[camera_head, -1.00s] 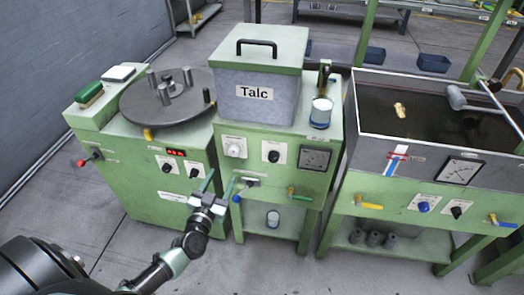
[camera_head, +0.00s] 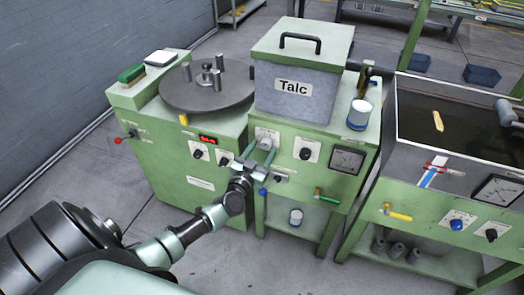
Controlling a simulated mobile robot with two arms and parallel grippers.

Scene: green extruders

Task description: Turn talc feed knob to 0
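The Talc machine (camera_head: 290,86) is a green cabinet with a grey box labelled Talc on top. Its front panel has a pale dial knob (camera_head: 266,136) on a white plate and a black knob (camera_head: 306,154) on another plate. The labels are too small to read, so I cannot tell which is the talc feed knob. My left gripper (camera_head: 263,147) is open, its two teal fingers spread just in front of and below the pale knob. The fingers partly hide that knob's plate, and contact cannot be told. My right gripper is not in view.
A gauge (camera_head: 347,160) and a green-handled valve (camera_head: 327,196) are right of the knobs. A turntable machine (camera_head: 206,88) stands left, a tank machine (camera_head: 460,150) right.

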